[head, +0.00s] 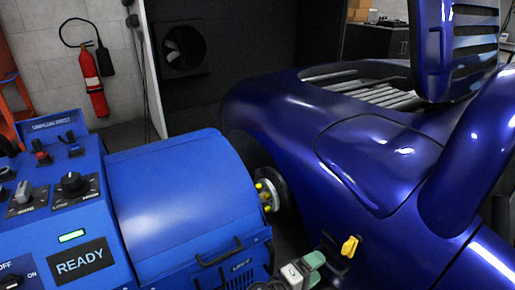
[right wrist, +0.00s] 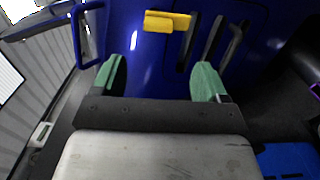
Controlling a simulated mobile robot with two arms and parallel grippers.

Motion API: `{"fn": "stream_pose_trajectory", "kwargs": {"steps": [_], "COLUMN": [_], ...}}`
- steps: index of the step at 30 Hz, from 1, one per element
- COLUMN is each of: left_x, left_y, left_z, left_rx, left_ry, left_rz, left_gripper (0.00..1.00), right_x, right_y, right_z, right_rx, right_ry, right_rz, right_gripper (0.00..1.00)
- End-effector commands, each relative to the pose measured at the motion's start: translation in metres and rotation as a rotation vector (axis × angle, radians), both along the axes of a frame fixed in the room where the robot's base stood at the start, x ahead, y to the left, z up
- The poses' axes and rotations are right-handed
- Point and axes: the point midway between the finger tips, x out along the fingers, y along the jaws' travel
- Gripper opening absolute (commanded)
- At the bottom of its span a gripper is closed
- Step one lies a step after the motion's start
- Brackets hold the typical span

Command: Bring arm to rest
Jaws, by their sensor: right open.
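My right gripper (head: 313,262) shows at the bottom of the head view, right of the blue dynamometer unit. In the right wrist view its two green-padded fingers (right wrist: 158,80) stand wide apart with nothing between them. A yellow handle (head: 350,246) is on the dark blue car body (head: 360,160), beyond and to the right of the gripper in the head view. In the right wrist view the yellow handle (right wrist: 168,21) lies ahead of the fingers, apart from them. My left gripper is in neither view.
The blue dynamometer unit (head: 180,185) has a panel with knobs and a sign (head: 80,262) reading READY. A hub with yellow parts (head: 268,193) sits between unit and car. A fire extinguisher (head: 92,85) hangs on the back wall, left of a dark fan (head: 184,47).

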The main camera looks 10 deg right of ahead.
Motion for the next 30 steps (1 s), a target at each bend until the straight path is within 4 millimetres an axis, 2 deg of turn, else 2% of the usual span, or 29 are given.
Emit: {"fn": "stream_pose_trajectory", "kwargs": {"steps": [2,5,9,12,15,21,30], "left_x": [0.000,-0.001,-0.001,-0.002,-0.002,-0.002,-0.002], "left_y": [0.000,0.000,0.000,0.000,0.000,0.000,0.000], "left_z": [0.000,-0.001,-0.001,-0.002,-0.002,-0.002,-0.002], "left_rx": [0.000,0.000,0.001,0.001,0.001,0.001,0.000], "left_ry": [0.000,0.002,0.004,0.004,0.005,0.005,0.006], "left_rz": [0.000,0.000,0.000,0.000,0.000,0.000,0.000], "left_gripper": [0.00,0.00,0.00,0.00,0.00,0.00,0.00], "right_x": [-0.007,-0.025,-0.069,-0.102,-0.133,-0.171,-0.206], "right_y": [-0.005,-0.017,-0.032,-0.034,-0.029,-0.013,0.008], "right_z": [-0.009,-0.035,-0.083,-0.111,-0.129,-0.138,-0.129], "right_rx": [0.040,0.164,0.449,0.670,0.878,1.166,1.444], "right_ry": [0.018,0.067,0.151,0.194,0.220,0.235,0.232], "right_rz": [-0.005,-0.017,-0.033,-0.038,-0.033,-0.019,0.006], "right_gripper": [0.74,0.74,0.74,0.74,0.74,0.74,0.74]}}
